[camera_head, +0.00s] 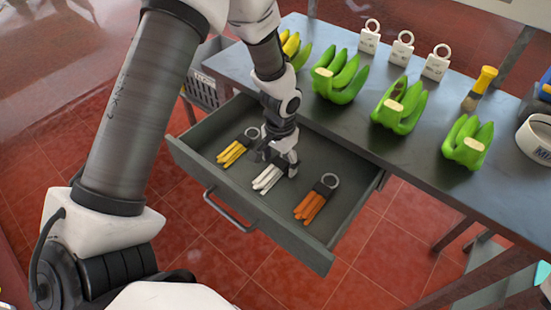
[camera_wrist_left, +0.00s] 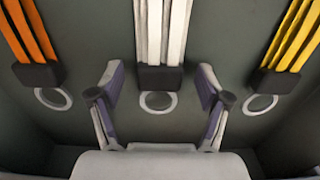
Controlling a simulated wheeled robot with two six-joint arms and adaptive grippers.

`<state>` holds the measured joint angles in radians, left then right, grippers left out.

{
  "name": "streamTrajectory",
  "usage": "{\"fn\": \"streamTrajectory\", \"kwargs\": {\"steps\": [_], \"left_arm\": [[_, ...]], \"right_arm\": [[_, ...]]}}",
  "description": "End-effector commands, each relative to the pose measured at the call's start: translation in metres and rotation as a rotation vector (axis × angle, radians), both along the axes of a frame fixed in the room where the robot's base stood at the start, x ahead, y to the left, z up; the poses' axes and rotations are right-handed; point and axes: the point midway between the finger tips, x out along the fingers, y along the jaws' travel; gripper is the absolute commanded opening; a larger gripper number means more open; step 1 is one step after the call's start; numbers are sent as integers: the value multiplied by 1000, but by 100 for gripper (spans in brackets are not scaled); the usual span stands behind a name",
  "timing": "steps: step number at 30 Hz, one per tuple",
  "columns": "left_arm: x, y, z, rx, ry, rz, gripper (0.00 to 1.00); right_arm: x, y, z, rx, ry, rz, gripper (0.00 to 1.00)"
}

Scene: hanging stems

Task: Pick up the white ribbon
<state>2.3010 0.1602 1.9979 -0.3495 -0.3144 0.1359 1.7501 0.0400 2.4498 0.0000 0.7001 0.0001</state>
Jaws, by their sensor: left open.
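The white ribbon bundle (camera_head: 267,178) lies in the open drawer, between a yellow bundle and an orange one. It has pale strips, a dark clasp and a ring. My left gripper (camera_head: 282,162) is inside the drawer over its clasp end, hiding the clasp and ring in the head view. In the left wrist view the white ribbon (camera_wrist_left: 161,35) shows with its dark clasp and ring between the fingertips of my gripper (camera_wrist_left: 159,87). The fingers are spread, one on each side of the clasp, with gaps to it. My right gripper is not in view.
The yellow ribbons (camera_head: 232,153) and orange ribbons (camera_head: 310,206) lie close on either side in the drawer (camera_head: 330,235). Green banana bunches (camera_head: 341,80), white ring-topped tags (camera_head: 402,48), a yellow-handled brush (camera_head: 480,88) and a white roll (camera_head: 537,137) stand on the grey table above.

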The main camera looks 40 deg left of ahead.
Motion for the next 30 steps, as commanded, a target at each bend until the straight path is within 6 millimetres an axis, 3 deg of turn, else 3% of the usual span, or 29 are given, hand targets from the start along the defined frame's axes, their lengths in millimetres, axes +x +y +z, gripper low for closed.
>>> {"fn": "streamTrajectory", "kwargs": {"steps": [1,2,3,6,18,30], "left_arm": [[0,0,0,0,0,0,77],[0,0,0,0,0,0,70],[0,0,0,0,0,0,56],[0,0,0,0,0,0,27],[0,0,6,0,0,-1,26],[1,0,91,1,-3,0,26]], "right_arm": [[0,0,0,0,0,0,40],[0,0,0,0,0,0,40],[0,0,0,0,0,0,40],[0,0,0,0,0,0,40],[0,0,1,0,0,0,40],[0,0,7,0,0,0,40]]}}
